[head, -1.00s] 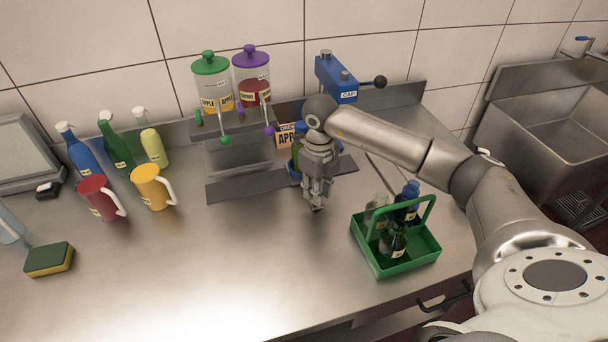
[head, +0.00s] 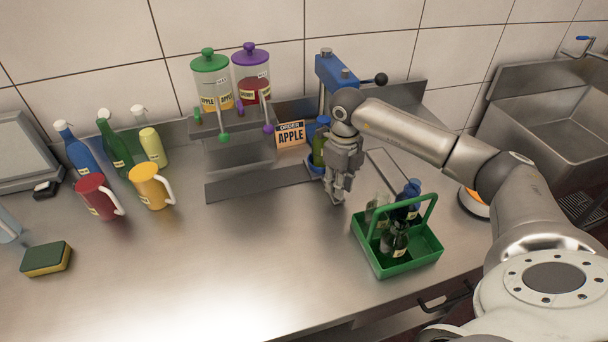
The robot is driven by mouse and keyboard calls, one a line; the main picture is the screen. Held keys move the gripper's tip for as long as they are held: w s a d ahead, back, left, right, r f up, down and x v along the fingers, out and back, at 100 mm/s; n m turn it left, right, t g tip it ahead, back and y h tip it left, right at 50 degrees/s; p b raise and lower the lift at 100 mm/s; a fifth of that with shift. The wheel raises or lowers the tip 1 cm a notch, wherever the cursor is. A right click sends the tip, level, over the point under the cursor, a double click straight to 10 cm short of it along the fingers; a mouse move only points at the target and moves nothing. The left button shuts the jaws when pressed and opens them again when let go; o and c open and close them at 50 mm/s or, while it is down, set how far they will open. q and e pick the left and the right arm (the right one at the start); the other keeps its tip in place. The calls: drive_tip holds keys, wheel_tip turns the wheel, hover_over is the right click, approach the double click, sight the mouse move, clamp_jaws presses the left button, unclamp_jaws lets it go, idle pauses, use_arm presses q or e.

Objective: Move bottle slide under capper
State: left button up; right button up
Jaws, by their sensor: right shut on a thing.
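The blue capper (head: 333,72) stands at the back against the wall, with a black-knobbed lever at its right. A green bottle (head: 318,153) stands upright in the blue bottle slide (head: 314,168) on the dark rail (head: 262,181), at the rail's right part and in front of the capper. My right gripper (head: 337,198) points down just right of and in front of the bottle. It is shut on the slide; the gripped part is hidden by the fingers. My wrist covers the capper's lower part, so the exact alignment under it cannot be told. My left gripper is not in view.
An APPLE order sign (head: 290,135) stands behind the rail, beside two juice dispensers (head: 212,82). A green crate (head: 408,262) of bottles stands front right. Mugs (head: 150,187), bottles and a sponge (head: 46,258) are at left. The middle front counter is clear.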

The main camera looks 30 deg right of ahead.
drive_tip(key=shift+s+d+b, duration=0.15)
drive_tip(key=shift+s+d, duration=0.05)
drive_tip(key=shift+d, duration=0.6)
drive_tip(key=shift+s+d+b, duration=0.15)
drive_tip(key=shift+d, duration=0.65)
drive_tip(key=shift+s+d+b, duration=0.15)
drive_tip(key=shift+s+d, duration=0.05)
drive_tip(key=shift+d, duration=0.6)
drive_tip(key=o, duration=0.9)
wheel_tip(320, 180, up, 12)
